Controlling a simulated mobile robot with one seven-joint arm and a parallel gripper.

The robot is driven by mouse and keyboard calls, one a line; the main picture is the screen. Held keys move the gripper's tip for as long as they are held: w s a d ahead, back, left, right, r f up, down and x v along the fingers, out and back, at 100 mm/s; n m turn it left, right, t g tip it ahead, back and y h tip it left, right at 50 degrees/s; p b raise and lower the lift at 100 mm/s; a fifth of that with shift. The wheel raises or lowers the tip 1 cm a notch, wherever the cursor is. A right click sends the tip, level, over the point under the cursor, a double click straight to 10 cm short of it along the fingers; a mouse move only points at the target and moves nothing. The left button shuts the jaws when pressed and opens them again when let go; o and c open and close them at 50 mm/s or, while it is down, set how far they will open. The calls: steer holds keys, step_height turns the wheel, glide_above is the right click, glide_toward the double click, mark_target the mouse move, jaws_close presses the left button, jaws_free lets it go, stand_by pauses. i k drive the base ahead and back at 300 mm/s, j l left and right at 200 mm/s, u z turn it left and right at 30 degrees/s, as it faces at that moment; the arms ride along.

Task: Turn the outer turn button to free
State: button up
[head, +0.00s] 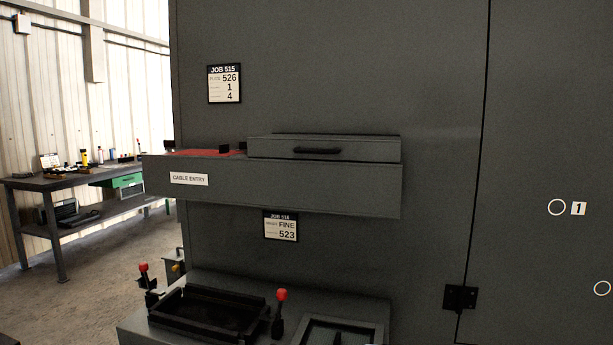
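A grey box labelled CABLE ENTRY (268,187) juts from the tall grey enclosure wall (330,80). A flat grey cover with a black bar handle (318,150) sits on its right part. Left of the cover, a red surface (200,153) shows on top. Small black blocks stand by it: one at the left end (168,147), one near the middle (225,149), one beside the cover's left end (241,147). I cannot tell which, if any, is the outer turn button, or how it is turned. My gripper is not in view.
Below the box, a bench (255,290) carries a black tray (205,311), a grey-framed tray (340,331) and red-knobbed levers (281,296). A hinged panel (550,120) with white rings is at right. A workbench (75,180) stands far left; the floor between is clear.

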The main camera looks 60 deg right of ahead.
mark_target(170, 144)
steer(key=z, duration=1.6)
